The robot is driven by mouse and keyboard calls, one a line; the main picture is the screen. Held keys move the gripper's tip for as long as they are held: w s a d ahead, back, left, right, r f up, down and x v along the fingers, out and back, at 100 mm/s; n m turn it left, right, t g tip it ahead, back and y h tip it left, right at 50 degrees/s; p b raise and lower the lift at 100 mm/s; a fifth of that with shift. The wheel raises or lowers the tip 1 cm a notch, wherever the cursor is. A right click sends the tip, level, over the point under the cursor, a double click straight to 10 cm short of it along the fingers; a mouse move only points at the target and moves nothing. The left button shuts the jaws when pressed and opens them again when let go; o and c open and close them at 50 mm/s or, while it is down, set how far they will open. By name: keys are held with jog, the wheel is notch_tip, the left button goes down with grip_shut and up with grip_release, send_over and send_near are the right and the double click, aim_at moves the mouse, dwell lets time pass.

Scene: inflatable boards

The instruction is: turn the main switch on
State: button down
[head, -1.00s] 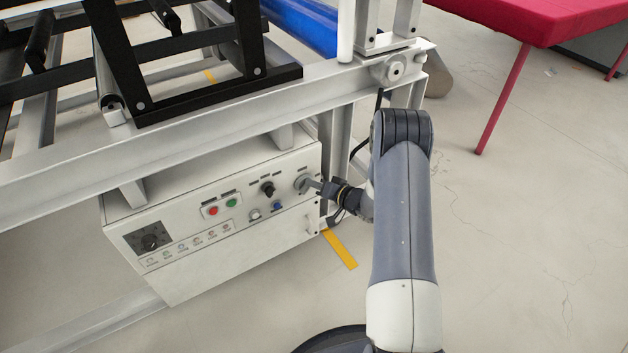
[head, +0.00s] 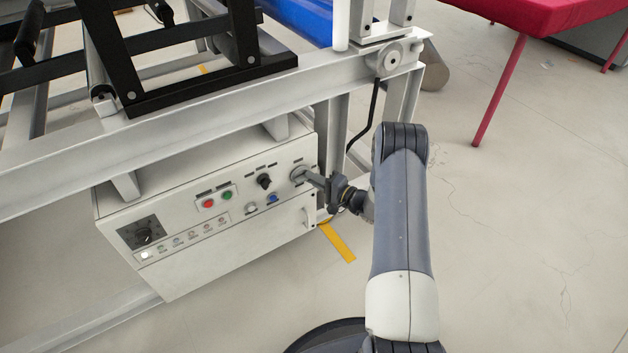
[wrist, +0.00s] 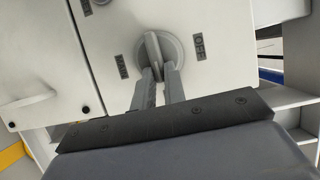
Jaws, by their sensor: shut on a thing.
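The main switch is a round grey rotary knob (head: 298,174) at the upper right of the white control box's front. In the wrist view the knob (wrist: 174,44) shows a raised grip bar that stands nearly upright in the picture, between two dark labels; the right one seems to read OFF. My gripper (head: 311,179) reaches it from the right. In the wrist view my gripper (wrist: 158,74) has its two fingers on either side of the bar's lower end, shut on it. The fingers hide that lower end.
The control box (head: 190,270) also carries a red button (head: 208,203), a green button (head: 227,195), a black selector (head: 264,181), a blue button (head: 272,198) and a lit white lamp (head: 145,255). A frame beam (head: 200,117) runs above. Open floor lies to the right.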

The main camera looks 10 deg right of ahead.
jog(key=shift+f+m, duration=0.1)
jog(key=shift+m, duration=0.2)
jog(key=c, duration=1.5)
grip_release()
jog(key=shift+o, duration=0.2)
jog(key=shift+s+d, duration=0.1)
jog(key=p+v, duration=0.2)
jog(key=v, duration=0.8)
jog(key=shift+s+d+f, duration=0.15)
jog(key=shift+s+d, duration=0.05)
jog(key=b+x, duration=0.2)
jog(key=x, duration=0.8)
jog(key=shift+w+a+r, duration=0.25)
jog(key=shift+w+a, duration=0.05)
